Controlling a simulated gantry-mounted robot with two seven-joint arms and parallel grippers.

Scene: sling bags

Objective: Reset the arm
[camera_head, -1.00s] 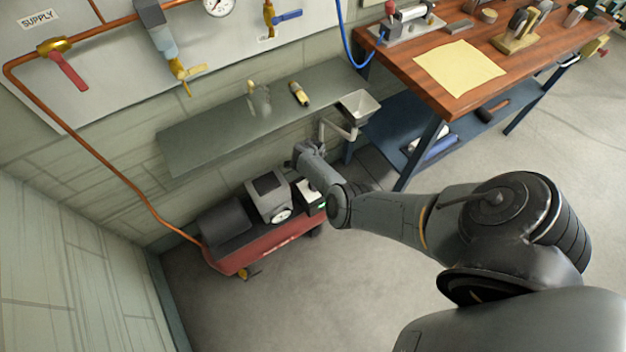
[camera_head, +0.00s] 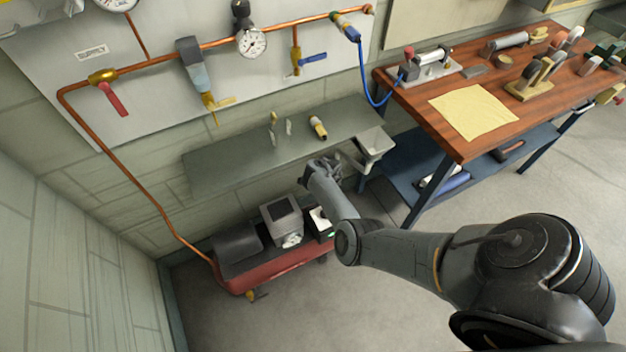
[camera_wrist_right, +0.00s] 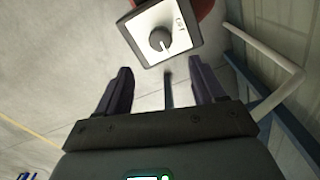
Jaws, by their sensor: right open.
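My right arm comes in from the lower right in the head view. Its gripper (camera_head: 322,168) is in front of the grey wall shelf, above the right end of the red compressor (camera_head: 275,272). In the right wrist view the gripper (camera_wrist_right: 165,75) is open, its two dark fingers apart with nothing held between them. A square box with a round dial knob (camera_wrist_right: 160,40) shows beyond the fingertips. My left gripper is not in view.
The grey wall shelf (camera_head: 225,160) holds a few small fittings. The wooden workbench (camera_head: 425,100) stands at the right. A copper pipe (camera_head: 130,175) runs down the wall. Floor in front is clear.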

